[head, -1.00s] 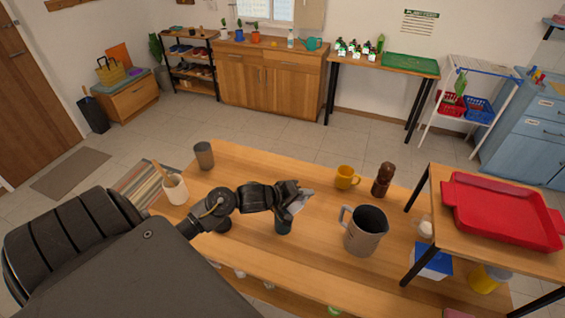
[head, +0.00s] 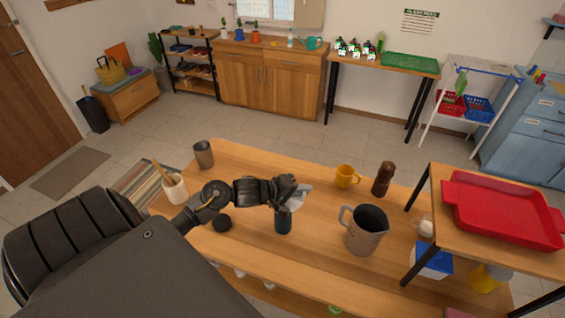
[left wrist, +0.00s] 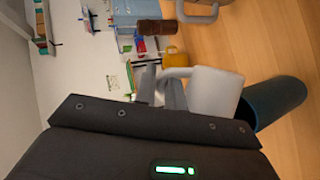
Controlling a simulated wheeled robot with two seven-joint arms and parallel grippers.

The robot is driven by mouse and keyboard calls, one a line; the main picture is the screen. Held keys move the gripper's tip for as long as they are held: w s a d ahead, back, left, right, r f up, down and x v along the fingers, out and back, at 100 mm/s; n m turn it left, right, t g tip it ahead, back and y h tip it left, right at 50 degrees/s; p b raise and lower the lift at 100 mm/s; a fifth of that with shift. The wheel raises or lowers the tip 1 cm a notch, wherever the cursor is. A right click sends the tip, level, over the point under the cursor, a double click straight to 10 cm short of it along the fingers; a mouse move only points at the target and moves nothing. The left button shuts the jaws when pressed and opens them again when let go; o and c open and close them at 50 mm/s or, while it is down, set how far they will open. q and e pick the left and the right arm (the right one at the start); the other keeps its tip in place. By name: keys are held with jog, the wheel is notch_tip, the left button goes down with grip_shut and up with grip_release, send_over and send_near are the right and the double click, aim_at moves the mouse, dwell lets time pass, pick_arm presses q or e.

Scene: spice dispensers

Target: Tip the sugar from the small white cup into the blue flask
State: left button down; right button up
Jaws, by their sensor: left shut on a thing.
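The small white cup (head: 298,201) is held by my left gripper (head: 288,188) above the table. In the left wrist view, my left gripper's fingers (left wrist: 160,84) are shut on the handle of the cup (left wrist: 212,92). The blue flask (head: 283,222) stands upright on the table just below the cup. In the left wrist view, the dark blue flask (left wrist: 277,102) is right beside the cup and partly overlapped by it. The cup looks tilted. My right gripper is not in view.
A metal jug (head: 366,232) stands right of the flask, with a yellow mug (head: 346,177) and brown pepper mill (head: 383,179) behind. A grey cup (head: 204,154) and utensil pot (head: 174,188) stand at the far left.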

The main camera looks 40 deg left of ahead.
pick_arm(q)
jog(key=shift+a+r+p, duration=0.2)
jog(key=shift+a+p, duration=0.2)
jog(key=shift+p, duration=0.1)
jog(key=shift+w+a+n+h, duration=0.1)
jog(key=shift+a+n+h, duration=0.3)
jog(key=shift+a, duration=0.05)
jog(key=shift+w+a+r+n+t+h, duration=0.15)
jog(key=shift+a+r+n+h, duration=0.1)
jog(key=shift+a+n+h, duration=0.3)
jog(key=shift+s+a+r+n+t+h, duration=0.1)
jog(key=shift+a+r+n+t+h, duration=0.1)
jog(key=shift+a+n+h, duration=0.3)
dwell(1.2)
jog(key=shift+w+a+f+n+t+h, duration=0.15)
jog(key=shift+a+n+t+h, duration=0.25)
jog(key=shift+a+n, duration=0.5)
jog(key=shift+w+a+r+n+t+h, duration=0.15)
jog(key=shift+a+n+h, duration=0.4)
jog(key=shift+a+n, duration=0.3)
dwell(2.0)
jog(key=d+m, duration=0.1)
jog(key=d+m+y, duration=0.1)
jog(key=d+g+y, duration=0.1)
jog(key=shift+s+m, duration=0.25)
jog(key=shift+m, duration=0.15)
